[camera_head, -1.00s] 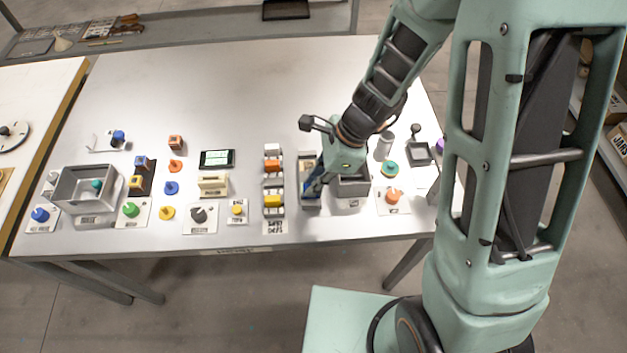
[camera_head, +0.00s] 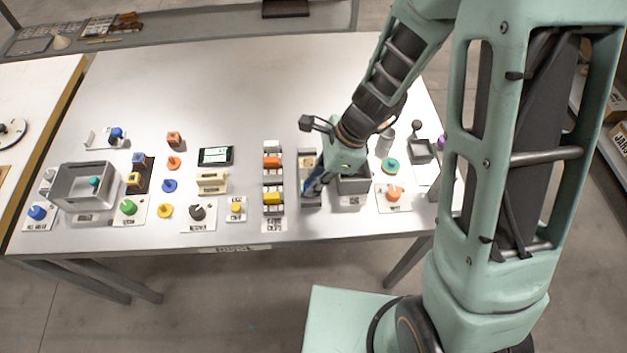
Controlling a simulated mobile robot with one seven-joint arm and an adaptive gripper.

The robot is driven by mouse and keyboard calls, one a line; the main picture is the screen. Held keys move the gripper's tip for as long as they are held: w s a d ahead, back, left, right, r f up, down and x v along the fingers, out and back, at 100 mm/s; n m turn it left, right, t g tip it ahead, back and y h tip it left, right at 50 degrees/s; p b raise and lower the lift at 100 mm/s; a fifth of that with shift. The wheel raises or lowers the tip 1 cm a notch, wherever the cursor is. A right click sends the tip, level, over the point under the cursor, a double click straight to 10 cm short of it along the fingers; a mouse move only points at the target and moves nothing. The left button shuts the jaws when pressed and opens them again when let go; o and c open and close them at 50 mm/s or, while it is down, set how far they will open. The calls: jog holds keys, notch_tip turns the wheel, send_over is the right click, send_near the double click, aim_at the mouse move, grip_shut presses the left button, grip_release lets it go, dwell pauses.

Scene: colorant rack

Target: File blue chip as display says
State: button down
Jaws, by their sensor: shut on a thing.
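My gripper (camera_head: 313,190) points down at a narrow grey rack (camera_head: 310,207) right of the table's middle. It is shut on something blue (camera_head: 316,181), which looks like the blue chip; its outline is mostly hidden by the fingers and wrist. I cannot tell whether the chip is inside a slot or just above the rack. The display (camera_head: 216,156) is a small dark-framed screen at the middle back; its text is too small to read.
A grey box (camera_head: 353,186) stands right beside my gripper. A grey cylinder (camera_head: 387,141) and a teal-orange round piece (camera_head: 390,166) stand further right. The table's back is clear.

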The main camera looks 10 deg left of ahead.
jog(key=c, duration=1.8)
grip_release()
jog(key=shift+c, duration=0.2)
jog(key=shift+o, duration=0.5)
jog(key=shift+o, duration=1)
jog(key=shift+r+p, duration=3.35)
jog(key=shift+r, duration=0.15)
